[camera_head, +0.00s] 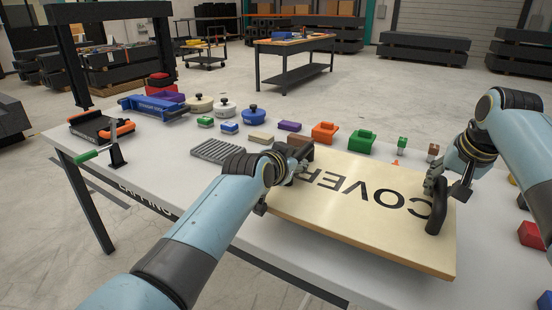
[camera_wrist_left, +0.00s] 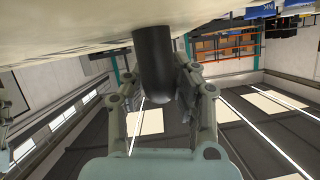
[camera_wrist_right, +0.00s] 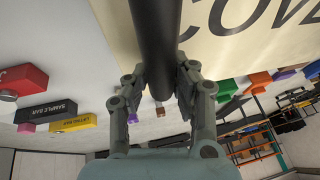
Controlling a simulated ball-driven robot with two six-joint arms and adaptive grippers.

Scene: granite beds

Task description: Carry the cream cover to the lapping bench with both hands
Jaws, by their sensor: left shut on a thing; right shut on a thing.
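The cream cover (camera_head: 345,207) is a flat board with black COVER lettering and a dark handle at each end. It is over the right part of the white lapping bench (camera_head: 130,165), whose front edge bears partly hidden lettering. I cannot tell whether it touches the top. My left gripper (camera_head: 285,178) is shut on the left handle, and the left wrist view shows its fingers (camera_wrist_left: 165,88) around the dark bar. My right gripper (camera_head: 437,188) is shut on the right handle (camera_wrist_right: 158,40), also seen in the right wrist view. My left forearm hides some of the bench.
A grey ribbed plate (camera_head: 217,151), a green block (camera_head: 361,141) and an orange block (camera_head: 325,132) lie behind the cover. A blue vice-like piece (camera_head: 155,107) and round lidded pots (camera_head: 223,108) stand further left. A red block (camera_head: 531,234) is at the right. Another table (camera_head: 290,45) stands behind.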

